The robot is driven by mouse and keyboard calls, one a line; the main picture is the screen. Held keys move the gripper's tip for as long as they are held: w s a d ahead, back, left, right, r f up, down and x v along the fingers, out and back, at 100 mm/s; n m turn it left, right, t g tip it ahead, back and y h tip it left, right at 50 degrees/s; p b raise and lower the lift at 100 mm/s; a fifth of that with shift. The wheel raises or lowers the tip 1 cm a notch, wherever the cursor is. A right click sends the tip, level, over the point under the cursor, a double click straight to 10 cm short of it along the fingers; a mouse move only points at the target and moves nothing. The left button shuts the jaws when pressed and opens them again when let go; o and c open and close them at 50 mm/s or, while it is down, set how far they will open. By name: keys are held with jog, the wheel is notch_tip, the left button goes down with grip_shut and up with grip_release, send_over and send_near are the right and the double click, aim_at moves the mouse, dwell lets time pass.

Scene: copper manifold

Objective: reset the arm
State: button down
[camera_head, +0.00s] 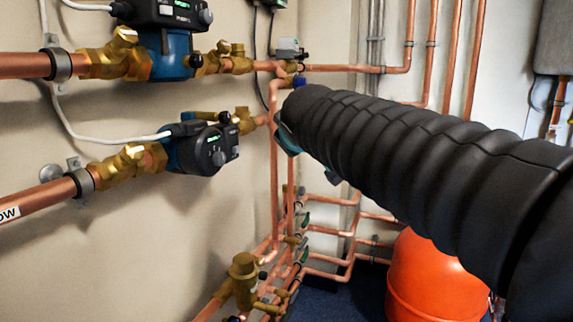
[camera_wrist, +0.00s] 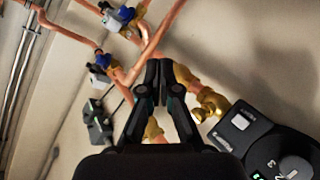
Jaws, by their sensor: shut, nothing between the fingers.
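My gripper (camera_wrist: 159,80) shows in the wrist view with its two black fingers together at the tips and nothing between them. Behind the fingertips are copper pipes (camera_wrist: 156,40) and brass fittings (camera_wrist: 207,100); I cannot tell whether the fingers touch them. In the head view my black ribbed arm reaches from the lower right to the pipework at the centre.
Two pumps, an upper one (camera_head: 172,50) and a lower one (camera_head: 205,147), sit on the left wall's pipes. A black pump head (camera_wrist: 262,140) is close at right in the wrist view. An orange vessel (camera_head: 430,278) stands below my arm. Copper pipes (camera_head: 275,190) run down the corner.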

jog(key=s+d+f+m+g, duration=0.2)
jog(key=s+d+f, duration=0.3)
jog(key=s+f, duration=0.4)
jog(key=s+d+f+m+g+h, duration=0.1)
jog(key=s+d+f+m+g, duration=0.2)
jog(key=s+f, duration=0.7)
jog(key=s+d+f+m+g, duration=0.3)
jog(key=s+d+f, duration=0.3)
jog(key=s+f, duration=0.3)
jog(key=shift+s+d+f+m, duration=0.35)
jog(key=shift+f+m, duration=0.15)
jog(key=shift+f, duration=0.2)
